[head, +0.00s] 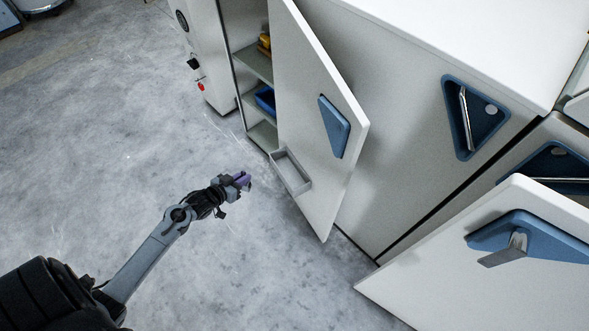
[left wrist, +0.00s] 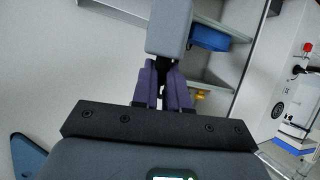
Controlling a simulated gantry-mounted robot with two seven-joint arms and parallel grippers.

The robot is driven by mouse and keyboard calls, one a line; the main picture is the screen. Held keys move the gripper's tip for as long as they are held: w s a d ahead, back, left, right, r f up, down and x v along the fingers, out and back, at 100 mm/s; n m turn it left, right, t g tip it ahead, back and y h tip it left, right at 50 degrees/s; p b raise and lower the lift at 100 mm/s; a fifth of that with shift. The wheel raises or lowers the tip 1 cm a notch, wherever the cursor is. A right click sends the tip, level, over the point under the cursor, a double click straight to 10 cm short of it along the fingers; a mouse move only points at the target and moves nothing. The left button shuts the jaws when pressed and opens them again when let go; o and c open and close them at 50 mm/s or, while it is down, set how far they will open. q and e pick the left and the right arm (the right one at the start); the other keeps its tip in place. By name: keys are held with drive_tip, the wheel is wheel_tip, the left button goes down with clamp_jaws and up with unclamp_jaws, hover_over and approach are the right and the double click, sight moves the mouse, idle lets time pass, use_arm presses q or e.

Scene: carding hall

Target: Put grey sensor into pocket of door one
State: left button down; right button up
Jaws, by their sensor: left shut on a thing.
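My left gripper (head: 243,181), with purple fingers, is low over the floor, left of the open white door (head: 318,160). In the left wrist view the gripper (left wrist: 162,80) is shut on the grey sensor (left wrist: 168,30), a grey block standing out past the fingertips. In the head view I cannot make out the sensor clearly at the fingers. The pocket (head: 291,172) is a shallow, open-topped grey box low on the open door, a short way right of my gripper. The gripper and pocket look apart. My right gripper is not in view.
The door carries a blue triangular plate (head: 334,127). Behind it are cabinet shelves (head: 254,62) with a blue bin (head: 265,100) and yellow items (head: 265,41). Another open door (head: 490,262) stands at lower right. The floor around my gripper is clear.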

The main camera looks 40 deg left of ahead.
use_arm(q)
drive_tip(key=shift+w+a+f, duration=0.15)
drive_tip(key=shift+a+f, duration=0.05)
drive_tip(key=shift+f, duration=0.25)
drive_tip(key=w+d+b, duration=0.2)
drive_tip(key=w, duration=0.3)
drive_tip(key=w+d+b, duration=0.2)
drive_tip(key=w+b, duration=0.1)
drive_tip(key=w, duration=0.3)
drive_tip(key=w+d+b, duration=0.3)
drive_tip(key=w, duration=0.3)
drive_tip(key=shift+w+f, duration=0.15)
drive_tip(key=shift+w, duration=0.05)
drive_tip(key=shift+f+b, duration=0.5)
drive_tip(key=shift+f, duration=0.1)
drive_tip(key=shift+w+f, duration=0.1)
drive_tip(key=shift+f, duration=0.1)
drive_tip(key=shift+s+f, duration=0.2)
drive_tip(key=shift+f, duration=0.1)
wheel_tip(320, 180, down, 4)
drive_tip(key=b, duration=0.4)
drive_tip(key=shift+w+f, duration=0.1)
drive_tip(key=shift+f, duration=0.15)
drive_tip(key=shift+w+f+b, duration=0.1)
drive_tip(key=shift+b, duration=0.3)
